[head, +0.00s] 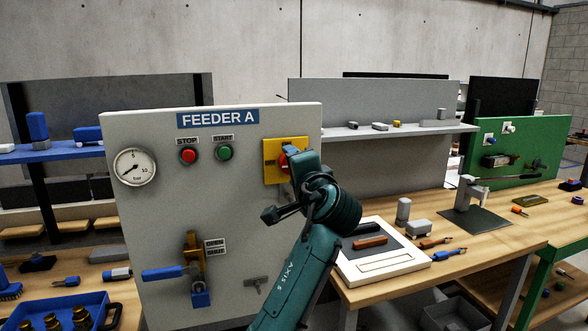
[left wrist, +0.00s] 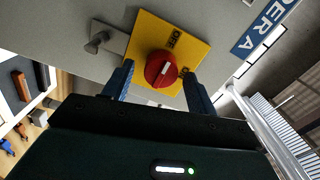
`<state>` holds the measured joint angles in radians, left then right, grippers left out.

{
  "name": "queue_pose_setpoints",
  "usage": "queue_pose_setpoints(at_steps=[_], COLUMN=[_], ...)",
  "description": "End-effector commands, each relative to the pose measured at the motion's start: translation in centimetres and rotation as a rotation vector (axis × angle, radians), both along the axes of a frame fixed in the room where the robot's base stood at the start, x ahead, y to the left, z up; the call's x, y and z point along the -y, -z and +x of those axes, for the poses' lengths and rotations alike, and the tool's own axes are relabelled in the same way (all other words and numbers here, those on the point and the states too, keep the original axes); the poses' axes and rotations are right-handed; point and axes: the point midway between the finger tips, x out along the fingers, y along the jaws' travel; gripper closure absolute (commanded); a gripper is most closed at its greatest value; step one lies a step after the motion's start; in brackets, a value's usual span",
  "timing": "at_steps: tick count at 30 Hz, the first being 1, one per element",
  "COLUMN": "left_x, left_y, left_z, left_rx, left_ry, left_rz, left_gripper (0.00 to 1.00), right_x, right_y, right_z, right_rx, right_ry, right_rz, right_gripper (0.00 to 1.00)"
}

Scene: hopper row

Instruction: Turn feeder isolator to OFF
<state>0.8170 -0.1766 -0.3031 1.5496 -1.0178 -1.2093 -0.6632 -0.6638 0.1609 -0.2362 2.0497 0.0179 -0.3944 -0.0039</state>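The feeder isolator is a red rotary knob (head: 283,161) on a yellow square plate (head: 270,148), at the upper right of the grey FEEDER A panel (head: 230,210). In the left wrist view the knob (left wrist: 161,70) has a short white mark and sits between two blue fingers. An OFF label (left wrist: 174,38) is on the plate; another label, partly covered, is by the right-hand finger. The white mark appears to point toward that second label. My left gripper (left wrist: 158,72) is open around the knob; contact cannot be told. In the head view my arm partly hides the knob. My right gripper is not in view.
The panel also carries a red STOP button (head: 188,156), a green START button (head: 224,153), a gauge (head: 135,167) and a valve with a blue lever (head: 165,273). A workbench (head: 490,240) with tools stands right.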

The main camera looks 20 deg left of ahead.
Motion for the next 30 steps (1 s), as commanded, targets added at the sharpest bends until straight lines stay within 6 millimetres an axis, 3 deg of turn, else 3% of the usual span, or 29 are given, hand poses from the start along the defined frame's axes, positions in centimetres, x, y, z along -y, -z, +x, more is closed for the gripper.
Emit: queue_pose_setpoints(at_steps=[11,24,30], left_x=[0.5,5.6,7.0], left_y=[0.0,0.2,0.0], left_z=[-0.7,-8.2,-10.4], left_rx=[0.003,0.002,0.001], left_ry=[0.000,0.004,0.001], left_rz=[0.002,-0.001,0.001], left_gripper=[0.41,0.41,0.41], right_x=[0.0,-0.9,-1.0], right_y=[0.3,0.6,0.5], right_z=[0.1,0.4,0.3], right_rx=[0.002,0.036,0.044], right_ry=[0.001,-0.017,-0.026], right_rz=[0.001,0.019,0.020], right_gripper=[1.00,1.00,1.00])
